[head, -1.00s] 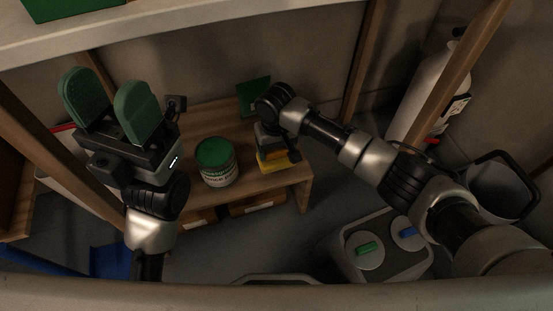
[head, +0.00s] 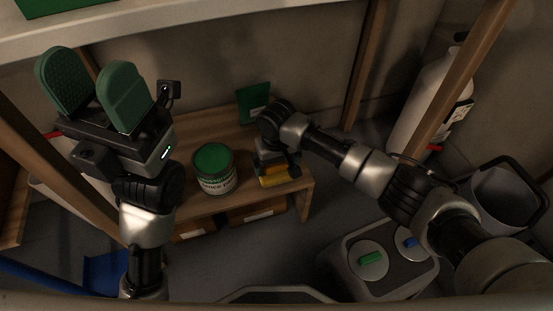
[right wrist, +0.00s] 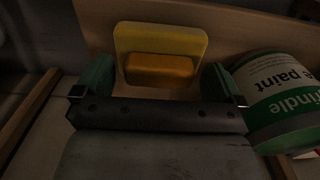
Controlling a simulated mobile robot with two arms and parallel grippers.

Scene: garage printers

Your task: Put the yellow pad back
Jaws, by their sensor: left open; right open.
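The yellow pad (head: 273,182) is at the front right of the low wooden shelf in the head view, partly hidden by my right gripper (head: 272,168). In the right wrist view the yellow pad (right wrist: 160,41) is upright with a darker orange block on its face. It shows between the two green fingers of my right gripper (right wrist: 158,80), which is open with a finger on each side. Whether the fingers touch the pad I cannot tell. My left gripper (head: 92,88) is open and empty, raised at the left with its green fingers up.
A green-lidded paint can (head: 215,172) stands just left of the pad, close to my right gripper. A green item (head: 254,102) is behind on the shelf (head: 190,124). A white bottle (head: 428,104) and a grey bin with round lids (head: 377,262) are to the right.

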